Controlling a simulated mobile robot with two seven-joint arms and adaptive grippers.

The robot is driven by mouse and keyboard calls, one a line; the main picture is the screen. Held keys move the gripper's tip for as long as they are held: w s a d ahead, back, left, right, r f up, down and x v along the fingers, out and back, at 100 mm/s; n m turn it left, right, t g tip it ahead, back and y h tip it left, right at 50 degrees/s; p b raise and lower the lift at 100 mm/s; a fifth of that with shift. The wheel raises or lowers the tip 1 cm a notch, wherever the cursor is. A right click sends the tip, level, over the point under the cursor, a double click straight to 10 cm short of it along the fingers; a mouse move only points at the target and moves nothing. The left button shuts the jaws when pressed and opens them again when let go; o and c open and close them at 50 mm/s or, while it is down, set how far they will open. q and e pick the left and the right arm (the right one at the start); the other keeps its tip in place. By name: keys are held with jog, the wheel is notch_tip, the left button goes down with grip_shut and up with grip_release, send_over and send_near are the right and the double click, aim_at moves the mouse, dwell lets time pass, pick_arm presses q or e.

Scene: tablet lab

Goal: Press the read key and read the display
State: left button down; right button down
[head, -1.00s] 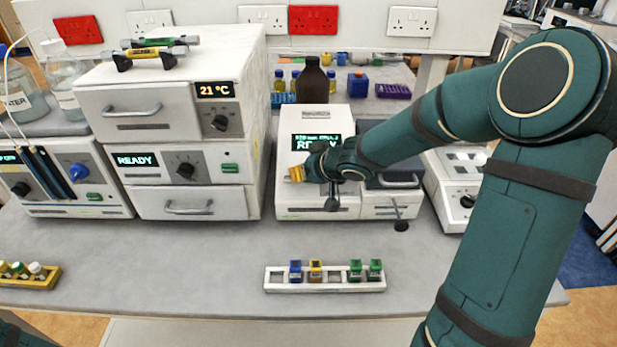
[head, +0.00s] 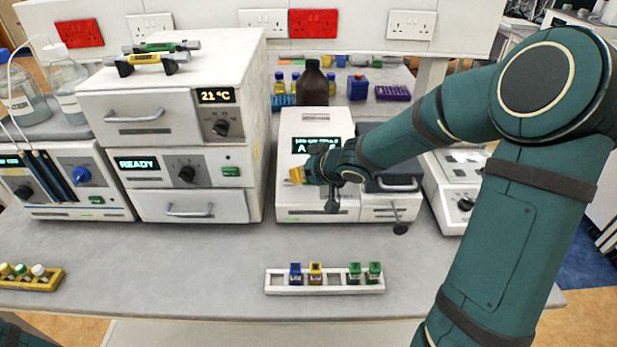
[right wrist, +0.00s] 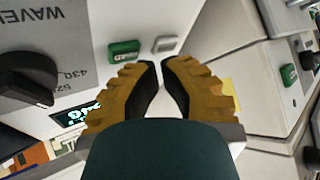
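The white photometer (head: 292,207) stands at mid bench. Its dark display (head: 304,145) shows a small top line and a larger line starting with "A"; my right arm hides the rest. In the right wrist view the display (right wrist: 70,117) is cut by my finger and unreadable. The green read key (right wrist: 123,51) is just ahead and left of my fingertips, beside a grey key (right wrist: 165,44). I cannot tell whether they touch it. My right gripper (right wrist: 161,66) is empty, its fingertips nearly together; it also shows in the head view (head: 297,175). My left gripper is out of view.
A white rack (head: 325,290) with blue, yellow and green cuvettes lies in front of the photometer. A stacked oven-like unit (head: 170,110) stands to its left, a white balance-like device (head: 455,165) to its right. The bench front is otherwise mostly clear.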

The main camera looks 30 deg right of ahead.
jog(key=shift+r, duration=0.2)
jog(key=shift+s+a+r+p, duration=0.2)
jog(key=shift+s+r+p, duration=0.1)
jog(key=shift+r+p, duration=0.45)
jog(key=shift+s+a+r+p, duration=0.15)
jog(key=shift+s+r+p, duration=0.15)
jog(key=shift+r+p, duration=0.35)
jog(key=shift+s+a+r+p, duration=0.2)
jog(key=shift+s+r+p, duration=0.1)
jog(key=shift+r+p, duration=0.45)
